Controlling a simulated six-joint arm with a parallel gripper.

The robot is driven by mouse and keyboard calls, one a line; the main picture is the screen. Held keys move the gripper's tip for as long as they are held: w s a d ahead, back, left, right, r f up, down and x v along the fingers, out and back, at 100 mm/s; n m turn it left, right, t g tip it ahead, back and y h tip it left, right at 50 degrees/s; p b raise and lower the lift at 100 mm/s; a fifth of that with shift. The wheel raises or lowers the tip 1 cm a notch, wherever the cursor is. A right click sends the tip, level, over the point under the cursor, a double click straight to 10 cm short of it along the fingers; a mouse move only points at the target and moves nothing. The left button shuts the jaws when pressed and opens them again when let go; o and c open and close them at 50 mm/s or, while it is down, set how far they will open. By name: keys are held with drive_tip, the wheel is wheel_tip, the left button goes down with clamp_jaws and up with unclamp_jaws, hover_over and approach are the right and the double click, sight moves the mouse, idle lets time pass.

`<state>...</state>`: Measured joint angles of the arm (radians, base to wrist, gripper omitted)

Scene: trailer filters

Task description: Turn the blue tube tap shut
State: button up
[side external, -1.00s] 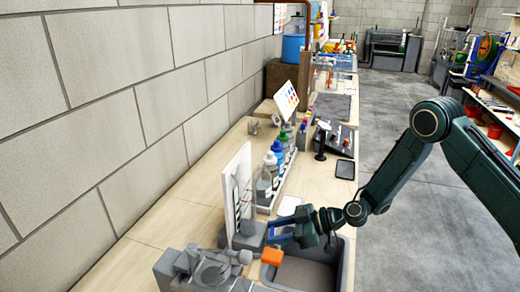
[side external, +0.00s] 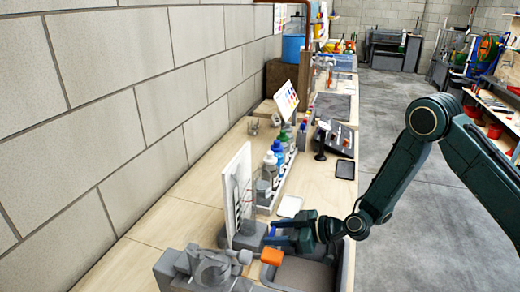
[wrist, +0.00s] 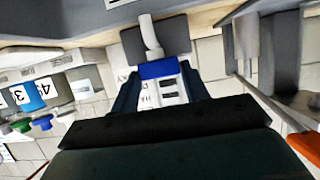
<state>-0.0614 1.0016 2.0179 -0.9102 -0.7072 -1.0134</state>
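The blue tap handle (wrist: 158,70) shows in the wrist view as a short bar lying crosswise below a pale curved tube (wrist: 151,36). My gripper (wrist: 160,80) has its two dark fingers apart, one on each side of the blue bar. I cannot tell whether they touch or clamp it. In the side view my gripper (side external: 272,234) reaches in from the right beside the grey tap body (side external: 247,236) at the foot of an upright white panel (side external: 238,195). Only a small blue patch (side external: 272,230) shows there.
An orange handle (side external: 271,257) is close below my gripper, above a grey basin (side external: 300,276). A grey vise-like fitting (side external: 205,270) stands at lower left. Several bottles (side external: 272,165) stand behind the panel. A pale pad (side external: 290,206) lies on the bench.

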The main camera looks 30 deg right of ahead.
drive_tip(key=o, duration=0.4)
drive_tip(key=shift+c, duration=0.2)
drive_tip(key=shift+s+d, duration=0.1)
drive_tip(key=v, duration=1.3)
drive_tip(key=shift+s+d, duration=0.15)
drive_tip(key=shift+s, duration=0.05)
drive_tip(key=shift+r, duration=0.15)
